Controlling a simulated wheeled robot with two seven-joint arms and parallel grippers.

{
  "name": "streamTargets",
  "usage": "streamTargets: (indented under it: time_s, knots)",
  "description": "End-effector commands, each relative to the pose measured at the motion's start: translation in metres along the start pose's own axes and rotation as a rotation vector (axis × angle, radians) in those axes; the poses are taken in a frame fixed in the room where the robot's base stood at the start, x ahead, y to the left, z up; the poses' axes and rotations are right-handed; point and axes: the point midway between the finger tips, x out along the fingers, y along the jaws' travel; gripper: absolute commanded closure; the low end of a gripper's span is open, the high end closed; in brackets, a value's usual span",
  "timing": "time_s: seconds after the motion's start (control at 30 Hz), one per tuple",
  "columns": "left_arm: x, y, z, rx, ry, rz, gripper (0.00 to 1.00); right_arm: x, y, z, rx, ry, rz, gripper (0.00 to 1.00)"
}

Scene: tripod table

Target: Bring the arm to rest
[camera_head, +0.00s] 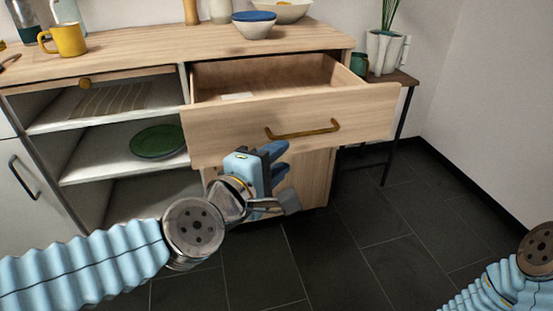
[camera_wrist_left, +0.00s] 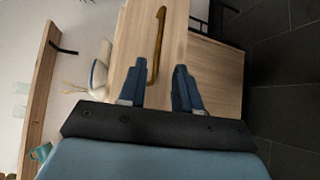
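My left gripper (camera_head: 279,167) is in front of the open drawer (camera_head: 355,117), below its brass handle (camera_head: 302,130). In the left wrist view its two blue fingers (camera_wrist_left: 158,90) are spread apart with nothing between them. The handle (camera_wrist_left: 158,45) shows beyond the fingertips, apart from them. My right arm (camera_head: 510,280) enters at the lower right corner of the head view. Its gripper is outside the picture.
The drawer stands out from a wooden counter (camera_head: 140,47) that carries a yellow mug (camera_head: 66,40) and a bowl with a blue lid (camera_head: 254,25). A green plate (camera_head: 157,141) lies on an open shelf. A side table (camera_head: 398,78) holds a plant pot (camera_head: 383,50). The dark floor at right is clear.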

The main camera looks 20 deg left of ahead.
Motion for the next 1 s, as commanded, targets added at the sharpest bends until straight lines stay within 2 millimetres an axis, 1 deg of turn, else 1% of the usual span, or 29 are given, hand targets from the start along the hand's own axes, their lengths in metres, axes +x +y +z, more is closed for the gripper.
streamTargets:
  time_s: [0.4, 0.47, 0.57, 0.6, 0.67, 0.7, 0.77, 0.8, 0.87, 0.9, 0.97, 1.0]
  knots:
    - [0.002, -0.001, 0.0, 0.005, 0.0, -0.007, 0.67, -0.001, 0.0, 0.0, 0.0, 0.0, 0.0, 0.0]
    - [0.009, -0.007, -0.002, 0.024, 0.001, -0.031, 0.67, -0.002, -0.001, 0.0, 0.0, 0.0, 0.0, 0.0]
    - [0.033, -0.033, -0.008, 0.108, -0.002, -0.125, 0.67, -0.007, -0.004, 0.0, -0.001, -0.001, -0.001, 0.0]
    - [0.046, -0.051, -0.011, 0.16, -0.008, -0.182, 0.67, -0.01, -0.005, 0.001, -0.002, -0.002, -0.002, 0.0]
    - [0.066, -0.084, -0.018, 0.25, -0.029, -0.282, 0.67, -0.014, -0.007, 0.001, -0.003, -0.003, -0.003, 0.0]
    - [0.078, -0.11, -0.022, 0.318, -0.052, -0.353, 0.67, -0.017, -0.009, 0.001, -0.004, -0.004, -0.004, 0.0]
    - [0.091, -0.152, -0.029, 0.416, -0.1, -0.459, 0.67, -0.021, -0.012, 0.002, -0.006, -0.006, -0.005, 0.0]
    - [0.097, -0.181, -0.033, 0.478, -0.139, -0.527, 0.67, -0.024, -0.013, 0.002, -0.006, -0.007, -0.006, 0.0]
    - [0.1, -0.226, -0.038, 0.567, -0.21, -0.624, 0.67, -0.028, -0.016, 0.003, -0.008, -0.008, -0.007, 0.0]
    - [0.099, -0.257, -0.04, 0.622, -0.266, -0.686, 0.67, -0.031, -0.017, 0.003, -0.009, -0.009, -0.008, 0.0]
    - [0.092, -0.302, -0.042, 0.697, -0.36, -0.771, 0.67, -0.035, -0.02, 0.004, -0.01, -0.011, -0.01, 0.0]
    - [0.085, -0.331, -0.042, 0.74, -0.428, -0.821, 0.67, -0.037, -0.021, 0.004, -0.011, -0.012, -0.01, 0.0]
